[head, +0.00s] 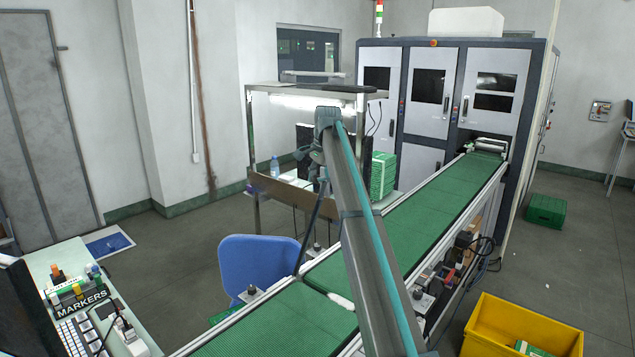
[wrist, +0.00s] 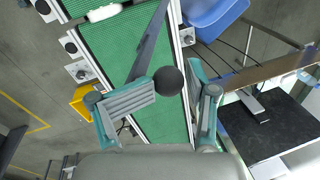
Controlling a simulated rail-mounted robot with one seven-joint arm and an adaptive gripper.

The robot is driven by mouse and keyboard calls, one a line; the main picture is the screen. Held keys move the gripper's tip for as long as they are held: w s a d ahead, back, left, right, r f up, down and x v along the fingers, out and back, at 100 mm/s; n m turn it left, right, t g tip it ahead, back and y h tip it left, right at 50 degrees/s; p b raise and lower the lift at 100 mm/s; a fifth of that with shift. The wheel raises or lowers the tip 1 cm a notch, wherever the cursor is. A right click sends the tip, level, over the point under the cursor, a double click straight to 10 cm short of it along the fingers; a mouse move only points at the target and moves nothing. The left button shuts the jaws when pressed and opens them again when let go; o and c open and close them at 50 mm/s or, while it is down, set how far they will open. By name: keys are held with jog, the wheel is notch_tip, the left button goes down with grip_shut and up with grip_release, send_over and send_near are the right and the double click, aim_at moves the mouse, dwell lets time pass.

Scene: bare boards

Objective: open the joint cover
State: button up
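My gripper (wrist: 180,92) shows in the wrist view with its two grey-and-teal fingers spread apart. A black round knob (wrist: 168,81) lies between the fingertips in the picture, closer to the left finger, with a gap to the right one. A dark flat bar (wrist: 150,42) runs up from near the knob across the green conveyor; it may be the joint cover, but I cannot tell. In the head view my gripper (head: 318,155) is above the bench side of the conveyor, and the dark bar (head: 313,225) slopes down below it. Contact with the knob is unclear.
The green conveyor (head: 430,215) runs back to a grey cabinet machine (head: 430,95). A blue chair (head: 255,265) and a lit workbench (head: 290,200) stand beside it. A yellow crate (head: 510,325) is at front right. A white rounded piece (head: 341,301) lies on the conveyor.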

notch_tip(320, 180, up, 12)
jog(key=s+d, duration=0.1)
jog(key=s, duration=0.1)
jog(key=shift+d, duration=0.15)
jog(key=shift+f, duration=0.1)
dwell(0.4)
